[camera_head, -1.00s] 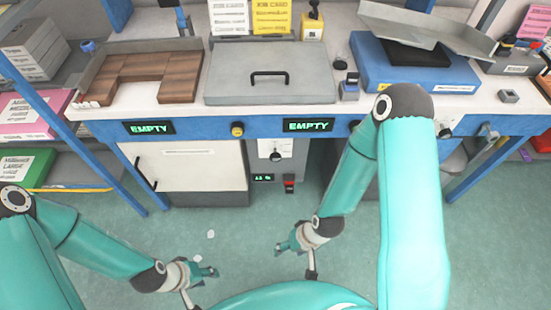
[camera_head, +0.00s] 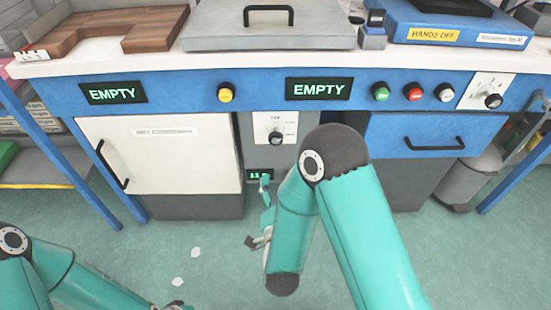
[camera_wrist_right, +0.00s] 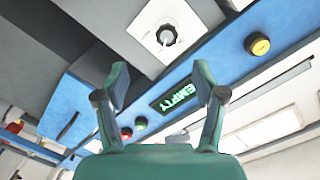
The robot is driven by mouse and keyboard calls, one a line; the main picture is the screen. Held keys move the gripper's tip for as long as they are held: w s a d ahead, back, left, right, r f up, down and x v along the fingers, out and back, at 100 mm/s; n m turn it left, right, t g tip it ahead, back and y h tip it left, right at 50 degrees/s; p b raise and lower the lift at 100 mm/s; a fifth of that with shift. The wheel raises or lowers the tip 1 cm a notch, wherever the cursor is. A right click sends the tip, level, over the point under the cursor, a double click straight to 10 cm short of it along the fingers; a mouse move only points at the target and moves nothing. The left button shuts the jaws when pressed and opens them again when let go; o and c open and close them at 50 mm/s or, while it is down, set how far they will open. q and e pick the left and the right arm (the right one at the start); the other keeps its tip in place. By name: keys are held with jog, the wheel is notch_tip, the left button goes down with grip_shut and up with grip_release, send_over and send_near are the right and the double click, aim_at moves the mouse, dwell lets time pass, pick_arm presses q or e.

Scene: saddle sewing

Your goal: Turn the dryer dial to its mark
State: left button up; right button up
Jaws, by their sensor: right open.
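The dryer dial, a dark round knob (camera_head: 275,137), sits on a white plate on the grey panel below the bench, between the white door and the drawer unit. It also shows in the right wrist view (camera_wrist_right: 167,36), above and beyond the fingers. Its mark is too small to read. My right gripper (camera_head: 259,213) is below the dial, in front of the grey panel, apart from it. In the right wrist view the gripper (camera_wrist_right: 162,84) has its two fingers spread with nothing between them. My left gripper (camera_head: 174,305) is mostly cut off at the bottom edge.
Two EMPTY signs (camera_head: 319,89), a yellow button (camera_head: 225,93), several round buttons and another knob (camera_head: 493,101) line the blue bench front. Open floor lies below.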

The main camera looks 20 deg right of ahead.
aim_at(275, 142)
pick_arm(q)
notch_tip(275, 142, down, 3)
jog(key=shift+r+b, duration=0.2)
jog(key=shift+b, duration=0.6)
pick_arm(e)
jog(key=shift+t+h, duration=0.3)
jog(key=shift+t, duration=0.2)
jog(key=x, duration=1.6)
jog(key=shift+w+d+r, duration=0.1)
jog(key=shift+w+r, duration=0.15)
jog(key=shift+w, duration=0.05)
